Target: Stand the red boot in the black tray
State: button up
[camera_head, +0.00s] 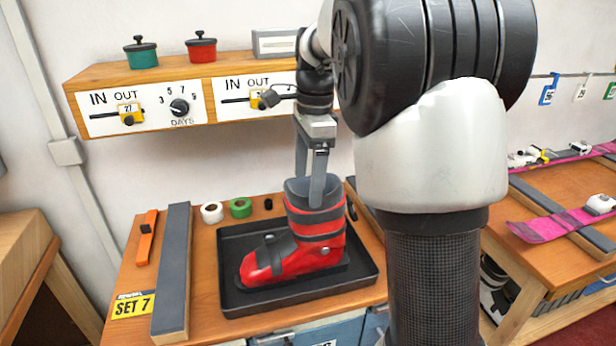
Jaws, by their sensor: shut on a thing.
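The red boot (290,260), with dark grey straps and a grey cuff, is upright in the black tray (362,283), its toe to the left. The tray lies on the wooden bench. My gripper (317,200) points down from above and is shut on the boot's cuff, one finger showing in front of it. The boot's sole appears to be at the tray floor, but I cannot tell whether it touches. My arm hides the bench to the right of the tray.
A long grey-topped block (172,270) and an orange tool (146,238) lie left of the tray. White tape (212,212) and green tape (241,207) stand behind it. A wooden shelf (185,72) with control panels overhangs the back.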

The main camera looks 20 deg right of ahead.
jog(key=o, duration=2.1)
